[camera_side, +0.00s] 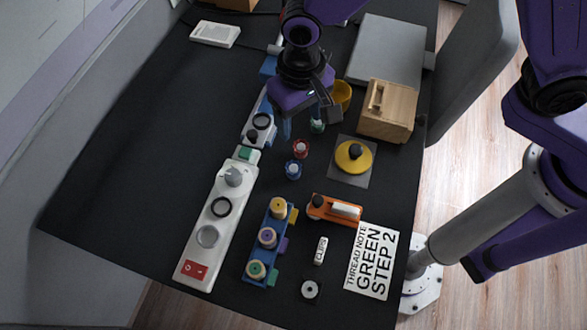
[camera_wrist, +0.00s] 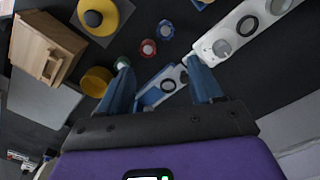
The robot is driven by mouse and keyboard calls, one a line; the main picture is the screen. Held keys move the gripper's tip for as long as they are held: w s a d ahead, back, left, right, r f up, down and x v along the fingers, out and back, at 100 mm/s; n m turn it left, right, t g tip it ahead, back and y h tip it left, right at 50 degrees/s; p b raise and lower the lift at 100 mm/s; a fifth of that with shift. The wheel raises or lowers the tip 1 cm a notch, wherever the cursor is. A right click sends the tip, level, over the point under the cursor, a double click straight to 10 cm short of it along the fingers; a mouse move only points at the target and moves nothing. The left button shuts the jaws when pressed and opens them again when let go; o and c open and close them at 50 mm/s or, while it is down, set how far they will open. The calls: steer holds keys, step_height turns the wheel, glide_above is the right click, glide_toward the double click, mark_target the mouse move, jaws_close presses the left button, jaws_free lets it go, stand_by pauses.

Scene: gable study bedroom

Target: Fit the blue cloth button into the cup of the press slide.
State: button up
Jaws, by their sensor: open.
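The blue cloth button (camera_side: 293,170), a small round piece with a pale top, stands on the dark desk just in front of a similar red one (camera_side: 300,148). In the wrist view the blue button (camera_wrist: 165,31) lies beyond the fingertips. A blue-and-white device with a black ring (camera_side: 261,121), which looks like the press slide, lies left of my gripper. It shows between the fingers in the wrist view (camera_wrist: 160,85); I cannot make out its cup clearly. My gripper (camera_side: 302,122) is open and empty, above the desk behind the buttons, its blue fingers (camera_wrist: 162,88) spread wide.
A green button (camera_side: 317,126) stands close to my gripper, near a yellow cup (camera_side: 341,94) and wooden box (camera_side: 387,110). A long white unit (camera_side: 217,232), spool rack (camera_side: 262,246), orange holder (camera_side: 322,208), yellow disc (camera_side: 347,163) and thread note (camera_side: 371,262) surround the buttons. The desk's left side is clear.

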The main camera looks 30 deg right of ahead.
steer(key=f, duration=0.1)
glide_above(293, 168)
steer(key=f, duration=1)
steer(key=shift+s+d+f, duration=0.2)
steer(key=shift+d+f, duration=0.1)
steer(key=shift+f, duration=0.1)
steer(key=shift+w+a+f, duration=0.1)
steer(key=shift+a+f, duration=0.1)
steer(key=shift+f, duration=1.35)
steer(key=shift+w+a+f, duration=0.1)
steer(key=shift+a+f, duration=0.05)
steer(key=shift+f, duration=1.35)
steer(key=c, duration=1.2)
steer(key=shift+r, duration=0.1)
